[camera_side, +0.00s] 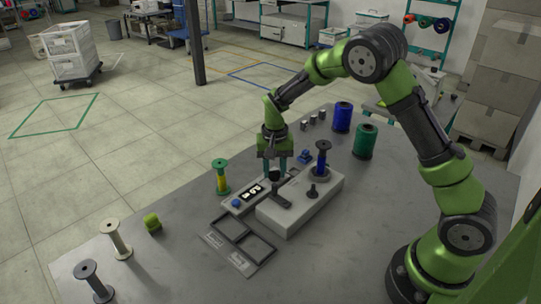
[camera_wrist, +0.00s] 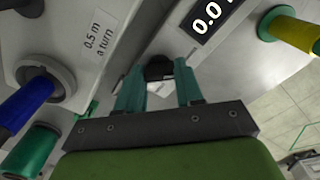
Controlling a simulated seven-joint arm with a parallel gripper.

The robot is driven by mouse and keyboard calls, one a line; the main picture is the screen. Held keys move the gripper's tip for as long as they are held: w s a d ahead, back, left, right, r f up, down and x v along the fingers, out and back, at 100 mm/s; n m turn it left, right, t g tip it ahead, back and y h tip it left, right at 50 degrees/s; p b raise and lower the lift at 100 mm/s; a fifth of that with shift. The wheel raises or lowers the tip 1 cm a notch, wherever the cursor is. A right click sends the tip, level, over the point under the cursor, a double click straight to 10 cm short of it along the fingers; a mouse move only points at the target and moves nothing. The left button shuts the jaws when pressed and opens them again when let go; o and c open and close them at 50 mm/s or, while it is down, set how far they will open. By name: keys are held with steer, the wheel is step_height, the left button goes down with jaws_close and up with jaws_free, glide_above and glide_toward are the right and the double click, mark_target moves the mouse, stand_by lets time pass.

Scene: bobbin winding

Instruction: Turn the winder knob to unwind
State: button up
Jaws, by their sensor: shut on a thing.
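The winder is a light grey box (camera_side: 300,208) on the table, with a dark bobbin of blue thread (camera_side: 322,163) standing upright on it. The blue bobbin also shows at the left of the wrist view (camera_wrist: 25,105). The fingers partly hide the knob.
A counter panel (camera_side: 243,198) with a blue button stands left of the winder; its display (camera_wrist: 208,17) partly reads 0.0. A yellow-thread bobbin (camera_side: 221,178), blue spool (camera_side: 342,117) and green spool (camera_side: 365,140) stand nearby. An empty two-part tray (camera_side: 218,243) lies in front.

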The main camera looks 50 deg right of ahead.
mark_target(274, 171)
steer(key=o, duration=1)
steer(key=shift+o, duration=0.2)
steer(key=shift+r, duration=0.1)
step_height(274, 171, up, 17)
steer(key=s+a+r+n+t+y, duration=0.1)
steer(key=s+a+r+n+t, duration=0.1)
steer(key=s, duration=0.9)
steer(key=s+a+r+n+t+y, duration=0.1)
steer(key=s+a+t, duration=0.3)
steer(key=s, duration=0.7)
steer(key=shift+a+r+n+t, duration=0.15)
steer(key=shift+r+n+t, duration=0.5)
steer(key=shift+n, duration=0.25)
